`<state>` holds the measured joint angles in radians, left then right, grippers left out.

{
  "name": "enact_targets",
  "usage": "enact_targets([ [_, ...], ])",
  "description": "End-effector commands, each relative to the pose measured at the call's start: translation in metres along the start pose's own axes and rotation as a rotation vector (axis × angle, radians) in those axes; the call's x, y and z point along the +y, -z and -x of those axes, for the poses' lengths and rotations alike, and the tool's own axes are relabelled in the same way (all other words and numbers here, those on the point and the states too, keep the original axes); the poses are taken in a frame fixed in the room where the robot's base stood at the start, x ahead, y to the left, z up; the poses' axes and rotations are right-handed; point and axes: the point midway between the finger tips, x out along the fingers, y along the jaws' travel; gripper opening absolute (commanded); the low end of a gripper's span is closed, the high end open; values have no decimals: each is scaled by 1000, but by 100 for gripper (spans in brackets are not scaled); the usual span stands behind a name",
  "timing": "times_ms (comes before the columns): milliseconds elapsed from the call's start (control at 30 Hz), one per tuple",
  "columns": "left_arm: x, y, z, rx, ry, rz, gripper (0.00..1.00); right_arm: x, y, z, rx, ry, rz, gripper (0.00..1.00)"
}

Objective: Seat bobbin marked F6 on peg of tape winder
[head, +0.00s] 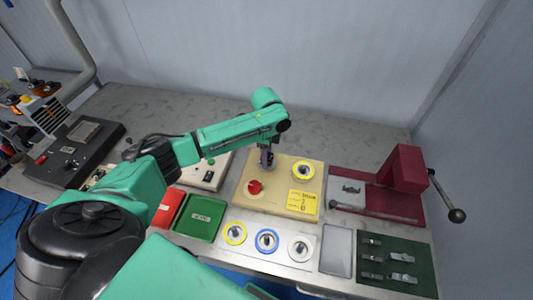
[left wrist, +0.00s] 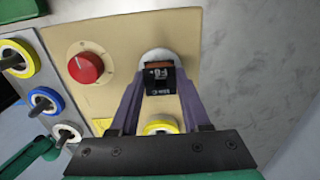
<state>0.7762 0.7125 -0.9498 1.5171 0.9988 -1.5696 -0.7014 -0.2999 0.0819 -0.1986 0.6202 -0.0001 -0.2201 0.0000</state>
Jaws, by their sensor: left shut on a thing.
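My left gripper (head: 267,158) reaches over the beige board of the tape winder (head: 240,190) from above. In the left wrist view its purple fingers (left wrist: 160,88) are shut on a dark bobbin marked F6 (left wrist: 160,76), which has a copper-brown band. A pale round part (left wrist: 158,55) shows just behind the bobbin; I cannot tell whether it is touching it. The peg is not clearly visible, so whether the bobbin is on it cannot be told. The board carries a red knob (head: 255,187) and a yellow-ringed round part (head: 303,170). My right gripper is not in view.
A pale plate in front holds yellow (head: 235,233), blue (head: 267,241) and white (head: 301,248) ringed parts. A red press with a lever (head: 403,170) stands at right. Green (head: 200,217) and red (head: 167,208) trays lie left. The table behind the board is clear.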

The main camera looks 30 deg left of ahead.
Motion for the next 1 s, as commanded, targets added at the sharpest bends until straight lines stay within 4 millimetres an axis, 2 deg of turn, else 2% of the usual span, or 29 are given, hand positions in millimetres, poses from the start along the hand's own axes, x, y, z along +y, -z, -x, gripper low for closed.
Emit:
enact_targets([
  [200, 0, 0, -7, 1, 1, 0, 0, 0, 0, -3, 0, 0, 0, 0],
  [233, 0, 0, -7, 1, 1, 0, 51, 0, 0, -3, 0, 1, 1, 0],
  [300, 0, 0, -6, 0, 1, 0, 77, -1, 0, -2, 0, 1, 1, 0],
  [333, 0, 0, -6, 0, 1, 0, 82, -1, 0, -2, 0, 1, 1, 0],
  [633, 0, 0, -5, 0, 1, 0, 82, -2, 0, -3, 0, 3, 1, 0],
  [733, -1, 0, 4, 1, 3, 0, 82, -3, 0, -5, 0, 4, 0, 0],
  [867, -1, 0, 32, 2, 6, 0, 82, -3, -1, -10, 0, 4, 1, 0],
  [1000, -2, 0, 75, 2, 8, -1, 82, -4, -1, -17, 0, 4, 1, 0],
])
